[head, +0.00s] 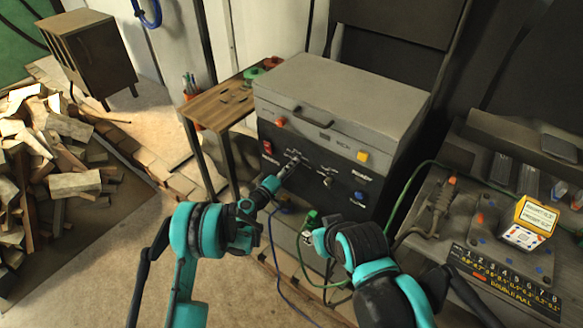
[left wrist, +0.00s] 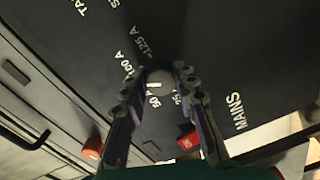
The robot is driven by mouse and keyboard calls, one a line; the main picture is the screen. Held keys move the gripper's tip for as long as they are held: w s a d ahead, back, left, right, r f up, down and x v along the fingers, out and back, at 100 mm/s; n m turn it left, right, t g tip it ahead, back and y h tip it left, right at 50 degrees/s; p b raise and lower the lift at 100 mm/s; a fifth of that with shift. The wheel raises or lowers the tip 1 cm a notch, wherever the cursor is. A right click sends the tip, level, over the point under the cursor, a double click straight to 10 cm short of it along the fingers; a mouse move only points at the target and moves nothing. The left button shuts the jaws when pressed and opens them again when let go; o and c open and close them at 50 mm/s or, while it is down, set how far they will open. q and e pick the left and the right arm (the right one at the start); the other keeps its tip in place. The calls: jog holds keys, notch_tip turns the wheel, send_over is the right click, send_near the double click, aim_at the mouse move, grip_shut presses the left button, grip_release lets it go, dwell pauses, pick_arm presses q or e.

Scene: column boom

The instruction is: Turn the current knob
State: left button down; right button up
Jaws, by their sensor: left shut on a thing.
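The welding machine (head: 340,100) is a grey box with a dark front panel. In the left wrist view the current knob (left wrist: 160,80) is a round grey knob with a pale pointer line, ringed by white marks such as 50, 100 A and 125 A. My left gripper (left wrist: 162,72) is shut on the knob, one finger at each side. In the head view the left gripper (head: 292,160) reaches the panel and covers the knob. My right gripper (head: 308,232) is low in front of the machine, near a green connector; its fingers are too unclear to read.
A red switch (head: 267,147) lies left of the knob, a yellow button (head: 362,156) and a blue button (head: 359,196) to its right. A green cable (head: 400,205) runs along the right side. A cluttered bench (head: 470,240) stands right and a wood pile (head: 60,150) left.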

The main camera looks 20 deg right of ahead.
pick_arm(q)
jog(key=shift+m, duration=1.5)
jog(key=c, duration=1.2)
grip_release()
jog(key=shift+o, duration=0.2)
jog(key=v, duration=0.7)
jog(key=shift+s+a, duration=0.2)
